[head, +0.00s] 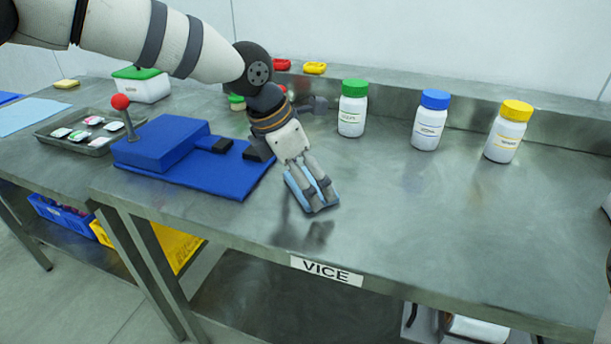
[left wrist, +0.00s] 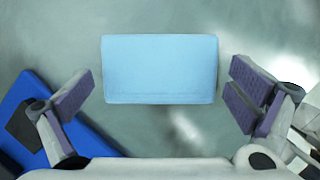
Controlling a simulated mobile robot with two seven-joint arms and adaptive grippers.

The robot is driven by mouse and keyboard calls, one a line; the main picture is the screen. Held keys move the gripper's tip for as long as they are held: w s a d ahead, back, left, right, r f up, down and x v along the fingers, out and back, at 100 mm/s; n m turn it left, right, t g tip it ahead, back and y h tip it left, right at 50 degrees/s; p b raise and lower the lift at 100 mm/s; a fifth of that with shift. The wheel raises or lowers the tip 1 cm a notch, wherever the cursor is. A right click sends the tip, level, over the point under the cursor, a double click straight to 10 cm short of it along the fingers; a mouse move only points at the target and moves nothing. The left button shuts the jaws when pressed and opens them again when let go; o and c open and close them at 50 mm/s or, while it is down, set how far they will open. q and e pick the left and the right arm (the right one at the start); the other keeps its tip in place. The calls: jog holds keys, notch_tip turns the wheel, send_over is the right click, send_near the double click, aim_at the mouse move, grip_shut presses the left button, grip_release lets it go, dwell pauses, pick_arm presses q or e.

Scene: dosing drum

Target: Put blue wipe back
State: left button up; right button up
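A light blue wipe (left wrist: 160,68) lies flat on the steel table, a folded rectangle in the left wrist view. In the head view the wipe (head: 294,192) shows partly behind my fingers, right of the blue vice base. My left gripper (head: 315,196) points down over it. In the left wrist view its fingers (left wrist: 165,92) are wide apart, one to each side of the wipe, with gaps between. Nothing is held. My right gripper is not in view.
The blue vice (head: 165,145) with a red-knobbed lever stands close left of the gripper. Bottles with green (head: 352,108), blue (head: 430,120) and yellow (head: 507,131) caps stand at the right. A pale blue mat (head: 30,116) and grey tray (head: 48,133) lie far left. The front right table is clear.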

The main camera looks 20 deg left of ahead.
pick_arm(q)
jog(key=shift+r, duration=0.1)
jog(key=p+v, duration=0.1)
jog(key=v, duration=1.1)
jog(key=shift+r, duration=0.1)
